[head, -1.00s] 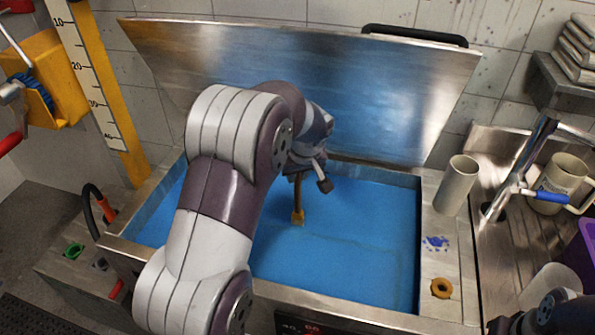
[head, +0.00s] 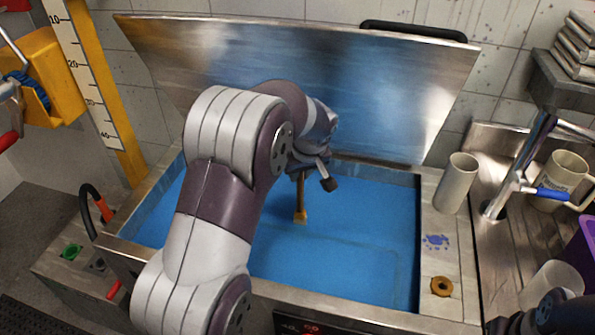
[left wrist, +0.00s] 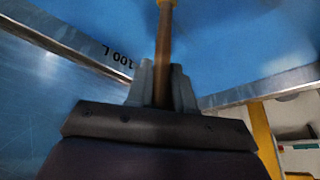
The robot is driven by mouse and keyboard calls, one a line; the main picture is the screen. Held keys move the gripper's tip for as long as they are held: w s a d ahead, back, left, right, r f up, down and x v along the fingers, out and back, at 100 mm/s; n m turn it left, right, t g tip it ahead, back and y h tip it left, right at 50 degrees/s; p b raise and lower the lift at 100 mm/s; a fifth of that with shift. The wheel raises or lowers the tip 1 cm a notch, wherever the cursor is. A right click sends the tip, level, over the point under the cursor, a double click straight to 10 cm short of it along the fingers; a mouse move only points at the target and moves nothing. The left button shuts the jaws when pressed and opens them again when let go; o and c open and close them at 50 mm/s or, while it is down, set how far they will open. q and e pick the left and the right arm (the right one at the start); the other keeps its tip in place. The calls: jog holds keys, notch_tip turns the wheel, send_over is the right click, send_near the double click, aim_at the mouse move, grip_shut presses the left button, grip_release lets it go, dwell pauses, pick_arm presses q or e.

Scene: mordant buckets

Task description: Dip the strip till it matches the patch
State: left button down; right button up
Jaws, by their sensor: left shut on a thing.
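My left gripper (head: 308,166) is over the open tank (head: 364,314), mostly hidden behind my own arm in the head view. In the left wrist view, its grey fingers (left wrist: 162,88) are shut on a brown rod-like strip (left wrist: 164,45). In the head view the strip (head: 300,195) hangs down with a wider yellowish lower end over the blue liquid (head: 350,240). I cannot tell whether that end touches the liquid. A blue blotch (head: 436,241) marks the tank's right ledge; I cannot tell whether it is the patch.
A raised metal lid (head: 330,80) stands behind the tank. A grey cylinder (head: 456,183) and a brown ring (head: 441,287) are on the right ledge. A mug (head: 558,178) and tap (head: 515,165) are further right. A yellow ruled post (head: 97,80) stands at left.

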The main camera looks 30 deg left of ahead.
pick_arm(q)
notch_tip(320, 180, up, 16)
jog(key=p, duration=1)
jog(key=shift+s+a+f+p, duration=0.15)
jog(key=shift+a+f+p, duration=0.1)
jog(key=shift+a+p, duration=0.15)
dwell(3.0)
